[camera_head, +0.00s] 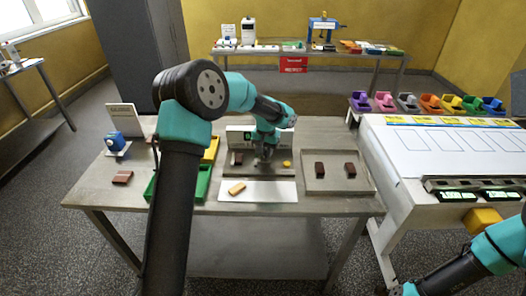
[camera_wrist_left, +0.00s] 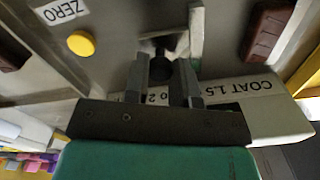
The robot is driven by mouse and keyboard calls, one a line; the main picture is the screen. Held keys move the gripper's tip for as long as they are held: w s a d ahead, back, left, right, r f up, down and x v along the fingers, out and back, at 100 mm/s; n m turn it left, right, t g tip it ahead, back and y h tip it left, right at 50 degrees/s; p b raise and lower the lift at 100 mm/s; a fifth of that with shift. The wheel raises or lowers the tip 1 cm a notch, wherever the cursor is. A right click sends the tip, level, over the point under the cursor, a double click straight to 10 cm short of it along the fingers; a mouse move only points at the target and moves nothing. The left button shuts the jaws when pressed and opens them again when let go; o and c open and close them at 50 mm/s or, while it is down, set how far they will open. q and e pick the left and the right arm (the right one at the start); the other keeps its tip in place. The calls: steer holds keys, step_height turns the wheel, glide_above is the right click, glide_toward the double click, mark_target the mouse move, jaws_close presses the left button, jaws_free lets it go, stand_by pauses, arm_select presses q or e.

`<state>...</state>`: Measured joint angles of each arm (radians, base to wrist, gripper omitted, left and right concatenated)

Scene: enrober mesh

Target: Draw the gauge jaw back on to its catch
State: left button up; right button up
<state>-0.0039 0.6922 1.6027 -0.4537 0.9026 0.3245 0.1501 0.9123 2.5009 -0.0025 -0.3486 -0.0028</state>
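The gauge is on the middle of the table, with a white panel (camera_head: 240,132) behind it. A dark round knob (camera_wrist_left: 160,70), which seems to be on the gauge jaw, shows in the left wrist view against a pale bracket (camera_wrist_left: 196,35). My left gripper (camera_head: 264,154) points down at the gauge. In its wrist view its two fingers (camera_wrist_left: 161,82) stand on either side of the knob. I cannot tell whether they press on it. The catch is not clear to see.
A yellow button (camera_wrist_left: 81,44) is beside the ZERO label (camera_wrist_left: 62,10). A brown piece (camera_head: 239,158) is left of the gripper. A tray (camera_head: 335,187) with two brown pieces is right.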

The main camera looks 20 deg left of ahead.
arm_select(q)
steer(key=o, duration=0.5)
steer(key=shift+w+d, duration=0.1)
steer(key=shift+d, duration=0.15)
steer(key=shift+a+r, duration=0.1)
step_height(320, 180, up, 17)
steer(key=shift+r, duration=0.1)
stand_by(0.6)
